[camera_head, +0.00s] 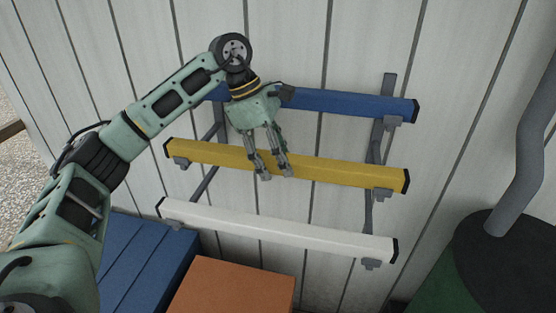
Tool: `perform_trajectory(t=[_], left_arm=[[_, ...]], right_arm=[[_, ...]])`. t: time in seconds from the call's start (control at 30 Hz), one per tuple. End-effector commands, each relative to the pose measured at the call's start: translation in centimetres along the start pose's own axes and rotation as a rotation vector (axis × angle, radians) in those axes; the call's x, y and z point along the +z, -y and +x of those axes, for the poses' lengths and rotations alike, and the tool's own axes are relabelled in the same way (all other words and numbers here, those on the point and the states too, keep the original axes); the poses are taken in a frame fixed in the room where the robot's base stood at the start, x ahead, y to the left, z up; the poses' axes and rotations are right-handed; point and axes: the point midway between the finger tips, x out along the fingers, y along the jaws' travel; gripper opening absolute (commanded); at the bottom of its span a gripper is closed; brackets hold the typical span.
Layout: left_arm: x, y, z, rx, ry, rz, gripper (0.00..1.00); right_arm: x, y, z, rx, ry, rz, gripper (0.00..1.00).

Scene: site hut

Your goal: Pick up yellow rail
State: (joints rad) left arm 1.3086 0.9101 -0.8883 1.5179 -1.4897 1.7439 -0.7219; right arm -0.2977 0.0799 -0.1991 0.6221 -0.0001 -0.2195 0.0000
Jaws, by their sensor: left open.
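The yellow rail (340,173) is a long bar with black end caps. It rests across grey brackets on the wall rack, between a blue rail above and a white rail below. My left gripper (277,174) points down in front of the yellow rail, left of its middle. Its fingers are open and hide a small part of the rail; I cannot tell whether they touch it or straddle it. My right gripper is not in view.
The blue rail (350,104) is partly behind my left wrist. The white rail (300,235) sits lowest. A blue box (150,262) and an orange box (235,285) stand below. A dark drum top (510,255) with a grey pipe (530,150) is at right.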

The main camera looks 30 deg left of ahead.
Motion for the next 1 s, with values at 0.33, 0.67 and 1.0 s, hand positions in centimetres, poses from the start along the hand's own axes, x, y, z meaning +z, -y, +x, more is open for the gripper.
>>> perform_trajectory(t=[0.33,0.67,1.0], left_arm=[[0.0,0.0,0.0,0.001,0.000,0.000,0.33],[0.0,0.0,-0.1,0.001,0.001,0.001,0.04],[0.1,-0.1,-0.2,0.003,0.003,0.002,0.00]], right_arm=[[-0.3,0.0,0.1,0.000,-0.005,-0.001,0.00],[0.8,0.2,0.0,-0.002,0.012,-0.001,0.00],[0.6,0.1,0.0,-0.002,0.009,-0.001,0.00]])
